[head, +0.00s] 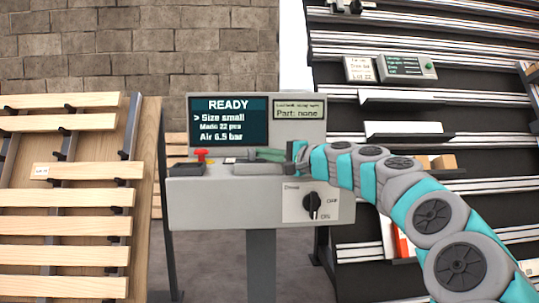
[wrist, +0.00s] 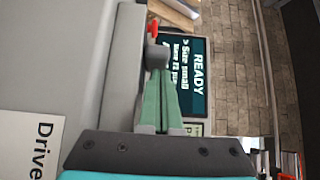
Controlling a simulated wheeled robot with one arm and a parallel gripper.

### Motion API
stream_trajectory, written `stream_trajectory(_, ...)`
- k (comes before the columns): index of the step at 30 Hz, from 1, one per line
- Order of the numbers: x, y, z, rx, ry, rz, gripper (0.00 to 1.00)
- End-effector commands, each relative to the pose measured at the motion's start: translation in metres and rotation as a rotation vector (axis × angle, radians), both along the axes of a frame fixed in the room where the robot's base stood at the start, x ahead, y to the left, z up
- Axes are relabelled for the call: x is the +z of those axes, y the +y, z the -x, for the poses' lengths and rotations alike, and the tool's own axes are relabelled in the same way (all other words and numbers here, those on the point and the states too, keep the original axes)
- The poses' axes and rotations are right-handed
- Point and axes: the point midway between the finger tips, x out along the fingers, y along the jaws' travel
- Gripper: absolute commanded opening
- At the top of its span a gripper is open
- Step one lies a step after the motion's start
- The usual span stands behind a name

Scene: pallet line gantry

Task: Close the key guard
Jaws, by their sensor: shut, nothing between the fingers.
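The control console (head: 190,205) stands in the middle of the head view. My gripper (head: 260,153) reaches in from the right, low over the console's top ledge. Its green fingers lie together and hold nothing. In the wrist view the shut gripper (wrist: 158,75) points at a small dark grey block (wrist: 157,55), close to or touching the fingertips. This block may be part of the key guard; I cannot tell its hinge or how far it stands open. In the head view my fingers partly hide that spot.
A red button (head: 200,155) sits on the ledge's left side. The screen (head: 230,122) reading READY rises behind. A Drive knob (head: 311,205) is on the front face. A slatted wooden pallet (head: 65,225) stands left, and a rack (head: 450,100) right.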

Motion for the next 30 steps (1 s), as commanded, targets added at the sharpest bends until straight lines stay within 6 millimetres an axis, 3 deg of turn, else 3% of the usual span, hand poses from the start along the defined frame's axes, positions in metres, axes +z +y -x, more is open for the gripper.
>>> stream_trajectory(5,0.001,-0.003,0.002,0.008,0.001,0.001,0.0)
stream_trajectory(11,0.001,-0.033,0.007,0.001,0.001,-0.002,0.0)
stream_trajectory(21,0.002,-0.084,0.057,-0.003,-0.002,-0.002,0.0)
stream_trajectory(27,0.0,-0.101,0.072,-0.004,0.0,-0.001,0.0)
stream_trajectory(30,0.0,-0.1,0.078,0.004,0.001,0.006,0.0)
